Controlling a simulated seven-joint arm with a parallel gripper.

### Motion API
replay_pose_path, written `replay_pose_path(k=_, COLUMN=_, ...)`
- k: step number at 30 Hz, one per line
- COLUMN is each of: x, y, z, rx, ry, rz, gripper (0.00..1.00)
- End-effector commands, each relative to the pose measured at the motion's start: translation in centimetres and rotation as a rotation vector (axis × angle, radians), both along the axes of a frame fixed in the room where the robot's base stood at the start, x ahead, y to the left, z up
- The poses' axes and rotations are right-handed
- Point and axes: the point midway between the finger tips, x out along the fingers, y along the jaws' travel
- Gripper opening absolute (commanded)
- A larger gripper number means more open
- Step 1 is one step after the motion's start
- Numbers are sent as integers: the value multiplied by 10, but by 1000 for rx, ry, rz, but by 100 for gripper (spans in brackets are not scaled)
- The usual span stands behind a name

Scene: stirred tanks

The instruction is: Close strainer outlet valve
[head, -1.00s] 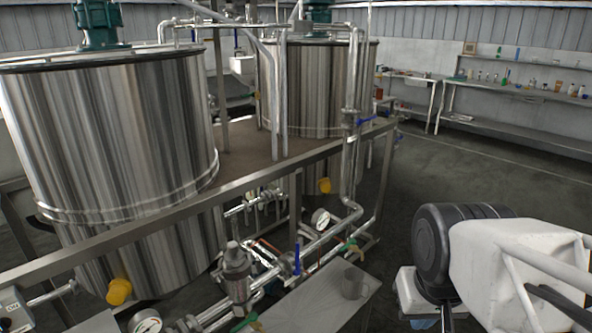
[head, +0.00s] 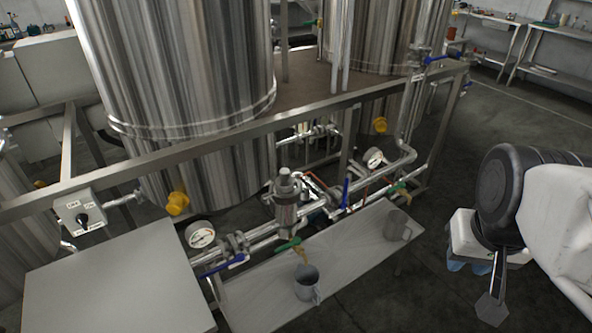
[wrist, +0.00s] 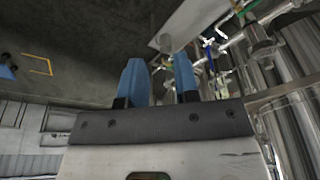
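The strainer (head: 287,195) is an upright metal body in the lower pipe run, near the middle of the head view. Right of it, a valve with a blue lever (head: 345,192) sits on the pipe; its lever stands roughly upright. Left of it, another blue lever (head: 222,266) lies roughly along the pipe. I cannot tell from labels which is the outlet valve. My gripper (wrist: 158,72) is open and empty, its two blue fingers apart in the wrist view. In the head view my gripper (head: 468,266) hangs at the right, clear of the pipes and partly hidden by my arm.
A metal shelf (head: 262,302) in front of the pipes holds a grey mug (head: 306,284) and another cup (head: 398,226). A green-handled tap (head: 290,244) is above it. A frame rail (head: 220,150) crosses above the pipes. Floor between shelf and arm is clear.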

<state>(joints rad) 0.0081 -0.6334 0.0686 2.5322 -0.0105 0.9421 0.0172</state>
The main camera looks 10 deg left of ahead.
Motion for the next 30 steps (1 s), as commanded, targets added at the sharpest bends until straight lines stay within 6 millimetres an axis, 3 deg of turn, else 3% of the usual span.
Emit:
replay_pose_path(k=5, x=5, y=1, z=-1, rx=-4, ry=-7, rz=13, gripper=41)
replay_pose_path(k=11, x=36, y=9, z=-9, rx=-33, ry=-58, rz=108, gripper=41)
replay_pose_path(k=20, x=134, y=49, z=-41, rx=-132, ry=-241, rz=429, gripper=41)
replay_pose_path(k=30, x=237, y=132, z=-99, rx=-266, ry=-499, rz=848, gripper=41)
